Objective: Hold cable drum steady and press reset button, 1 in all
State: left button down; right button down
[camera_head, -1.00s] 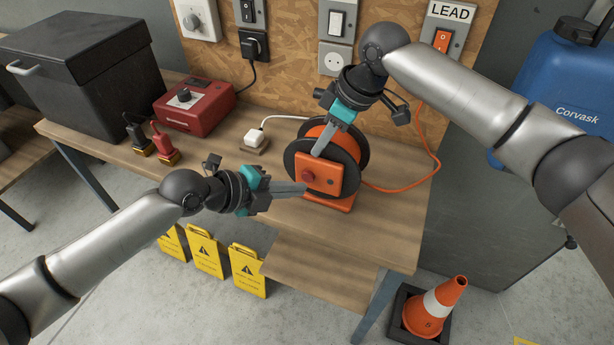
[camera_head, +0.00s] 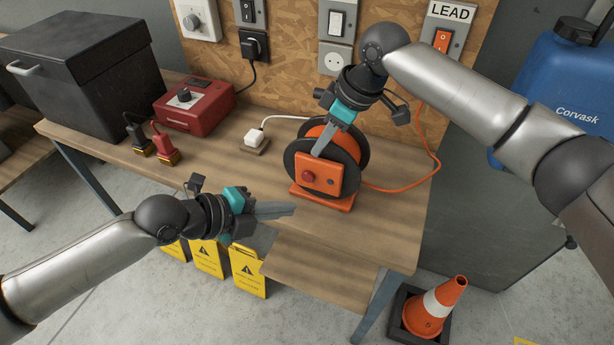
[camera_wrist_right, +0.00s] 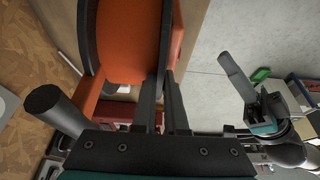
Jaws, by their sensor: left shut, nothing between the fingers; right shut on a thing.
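The cable drum (camera_head: 347,143) stands upright on the workbench, an orange reel between black flanges with an orange front plate. The red reset button (camera_head: 308,176) is on the left of that plate. My right gripper (camera_head: 318,153) reaches down from above and is shut on the drum's near edge; its fingers meet the drum in the right wrist view (camera_wrist_right: 160,95), where the orange reel (camera_wrist_right: 128,40) fills the upper left. My left gripper (camera_head: 293,210) is shut and empty, left of and below the button, apart from the drum. It also shows in the right wrist view (camera_wrist_right: 228,62).
Yellow signs (camera_head: 248,272) and a cone (camera_head: 435,305) stand below.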

jog(key=shift+r, duration=0.1)
jog(key=c, duration=0.9)
grip_release()
